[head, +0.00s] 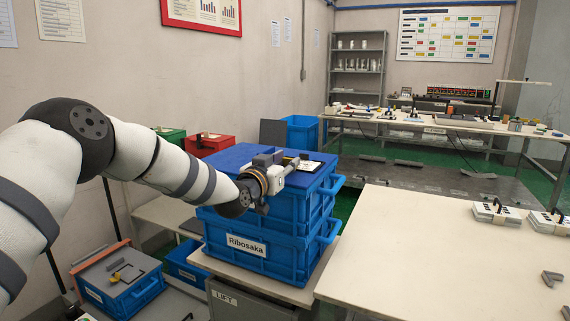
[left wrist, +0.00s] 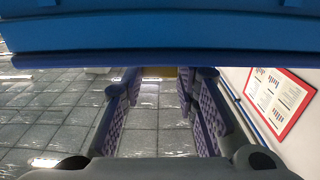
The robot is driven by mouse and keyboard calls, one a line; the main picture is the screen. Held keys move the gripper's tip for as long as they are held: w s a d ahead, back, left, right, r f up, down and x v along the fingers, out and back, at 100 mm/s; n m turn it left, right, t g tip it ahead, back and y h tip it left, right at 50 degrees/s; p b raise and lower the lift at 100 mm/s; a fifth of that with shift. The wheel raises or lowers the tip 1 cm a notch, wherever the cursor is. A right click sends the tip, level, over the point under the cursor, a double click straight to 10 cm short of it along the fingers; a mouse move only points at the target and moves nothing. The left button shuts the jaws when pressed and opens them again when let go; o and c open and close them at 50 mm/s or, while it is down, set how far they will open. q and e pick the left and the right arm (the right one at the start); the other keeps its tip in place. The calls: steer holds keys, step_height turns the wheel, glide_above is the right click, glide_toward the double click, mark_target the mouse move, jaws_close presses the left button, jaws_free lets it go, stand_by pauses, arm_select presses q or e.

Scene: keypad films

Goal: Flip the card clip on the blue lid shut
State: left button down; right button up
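The blue lid (head: 235,157) tops the upper of two stacked blue crates (head: 225,229), the lower labelled "Ribosaka". On its right part lies a white card (head: 308,166) with a small dark piece beside it, probably the card clip (head: 293,162); my gripper partly hides it, and I cannot tell how far it stands open. My left gripper (head: 274,160) is over the lid, just left of the card. In the left wrist view its two purple-padded fingers (left wrist: 158,90) are apart with nothing between them. A blue edge (left wrist: 160,35), probably lid or crate, crosses the top of that view. My right gripper is out of view.
A pale table (head: 400,250) stands at the right, with card-topped blocks (head: 497,215) and grey pieces on it. A red box (head: 208,144) is behind the stack. A smaller blue crate (head: 125,285) with a clip on its grey lid is low at the left.

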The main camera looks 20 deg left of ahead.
arm_select(q)
steer(key=shift+r+g+p, duration=0.6)
steer(key=shift+r+g, duration=0.1)
steer(key=shift+r, duration=0.1)
steer(key=shift+w+f+g, duration=0.15)
steer(key=shift+w+g, duration=0.1)
steer(key=shift+g, duration=0.25)
steer(key=shift+w+f+g, duration=0.2)
steer(key=shift+g, duration=0.2)
steer(key=shift+f+g, duration=0.15)
steer(key=shift+g, duration=0.35)
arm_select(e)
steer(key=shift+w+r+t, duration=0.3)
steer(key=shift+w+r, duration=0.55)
arm_select(q)
steer(key=c, duration=1.2)
jaws_free()
steer(key=shift+c, duration=0.2)
